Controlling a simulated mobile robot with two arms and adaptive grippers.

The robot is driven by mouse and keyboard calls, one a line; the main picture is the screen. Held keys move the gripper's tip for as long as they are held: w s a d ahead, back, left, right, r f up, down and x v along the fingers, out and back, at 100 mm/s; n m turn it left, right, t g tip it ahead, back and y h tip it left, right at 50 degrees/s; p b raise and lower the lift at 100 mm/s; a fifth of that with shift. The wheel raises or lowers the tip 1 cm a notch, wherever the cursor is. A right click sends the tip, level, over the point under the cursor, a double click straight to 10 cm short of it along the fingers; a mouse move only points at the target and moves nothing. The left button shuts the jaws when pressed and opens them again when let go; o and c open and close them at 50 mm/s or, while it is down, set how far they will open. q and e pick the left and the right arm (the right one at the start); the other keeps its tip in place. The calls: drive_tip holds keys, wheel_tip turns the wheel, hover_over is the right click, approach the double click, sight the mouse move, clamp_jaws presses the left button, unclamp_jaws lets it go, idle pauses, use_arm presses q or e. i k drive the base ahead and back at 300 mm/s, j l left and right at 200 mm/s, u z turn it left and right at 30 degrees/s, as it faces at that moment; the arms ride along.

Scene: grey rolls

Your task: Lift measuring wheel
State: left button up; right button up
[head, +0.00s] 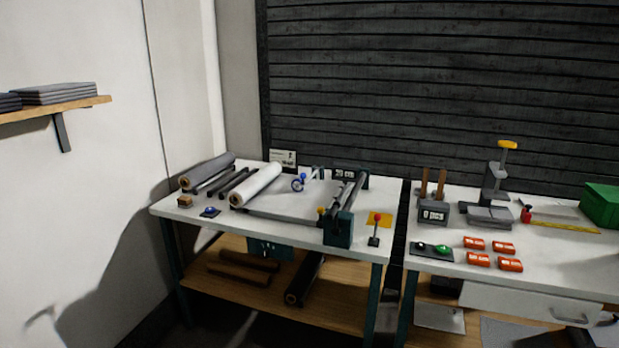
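A small blue measuring wheel (298,184) stands on the left table, behind the grey sheet and to the right of the white roll. It looks like a thin ring with a blue knob at its top right. Neither of my grippers shows in the head view, so nothing is seen near the wheel.
The left table (170,212) bears a grey roll (207,170), a white roll (256,186), a dark green roller device (338,229) and a red-knobbed lever (375,228). The right table (560,262) holds several orange blocks (478,260) and a green box (601,205). A narrow gap separates the tables.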

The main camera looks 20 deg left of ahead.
sight(303, 175)
drive_tip(key=i+j+z, duration=0.45)
drive_tip(key=i+j, duration=1.4)
